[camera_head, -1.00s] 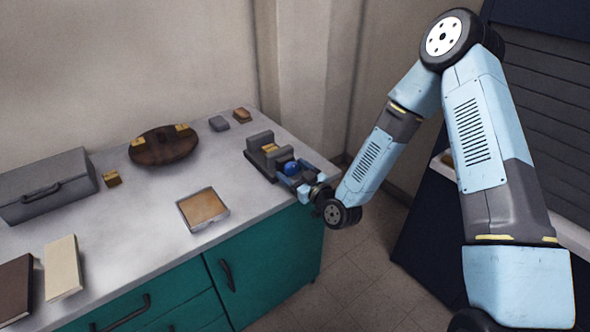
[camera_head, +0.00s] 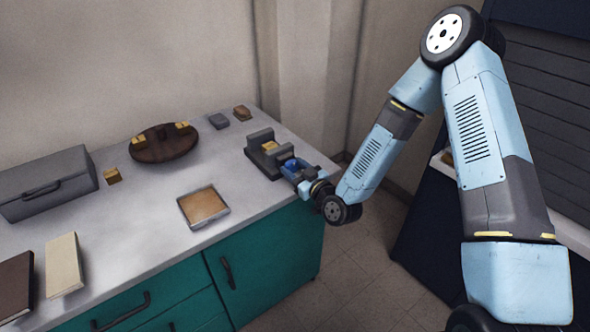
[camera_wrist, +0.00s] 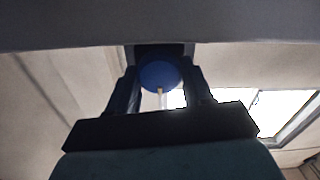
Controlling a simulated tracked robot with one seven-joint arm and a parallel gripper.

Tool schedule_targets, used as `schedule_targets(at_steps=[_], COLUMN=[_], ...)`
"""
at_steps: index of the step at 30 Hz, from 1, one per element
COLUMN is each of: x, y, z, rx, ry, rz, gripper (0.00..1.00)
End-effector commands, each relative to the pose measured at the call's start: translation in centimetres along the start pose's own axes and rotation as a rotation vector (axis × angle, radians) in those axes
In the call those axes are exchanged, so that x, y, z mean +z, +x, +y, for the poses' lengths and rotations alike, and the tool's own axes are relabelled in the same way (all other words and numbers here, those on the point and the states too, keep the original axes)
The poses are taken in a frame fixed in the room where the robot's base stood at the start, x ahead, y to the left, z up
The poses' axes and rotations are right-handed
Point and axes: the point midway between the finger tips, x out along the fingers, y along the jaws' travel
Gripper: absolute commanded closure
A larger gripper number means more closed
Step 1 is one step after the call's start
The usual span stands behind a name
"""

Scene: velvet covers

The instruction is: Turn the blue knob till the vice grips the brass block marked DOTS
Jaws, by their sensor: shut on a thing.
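The grey vice (camera_head: 262,150) stands at the right end of the counter. A brass block (camera_head: 269,147) sits between its jaws; I cannot read its marking or tell whether both jaws touch it. The blue knob (camera_head: 291,165) is on the vice's near right side, partly hidden by my gripper (camera_head: 299,171). In the wrist view, the round blue knob (camera_wrist: 158,75) sits between the two dark fingers of my gripper (camera_wrist: 160,88), which is shut on it. A pale strip shows below the knob's middle there.
A round brown board (camera_head: 163,148) carries brass pieces. Another brass block (camera_head: 112,176) lies beside the grey toolbox (camera_head: 45,185). A shallow tray (camera_head: 203,207) lies left of the vice. Small blocks, grey (camera_head: 218,121) and brown (camera_head: 242,113), lie behind. Bare counter surrounds the tray.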

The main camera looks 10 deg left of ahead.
Motion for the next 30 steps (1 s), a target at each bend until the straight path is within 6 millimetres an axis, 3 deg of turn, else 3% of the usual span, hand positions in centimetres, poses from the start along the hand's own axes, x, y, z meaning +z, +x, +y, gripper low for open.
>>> schedule_targets(at_steps=[11, 30], x=[0.14, 0.29], y=[0.02, 0.01], z=[0.17, 0.44], rx=[0.005, 0.008], ry=[0.105, 0.681], rz=[-0.003, -0.002], gripper=[0.8, 0.8])
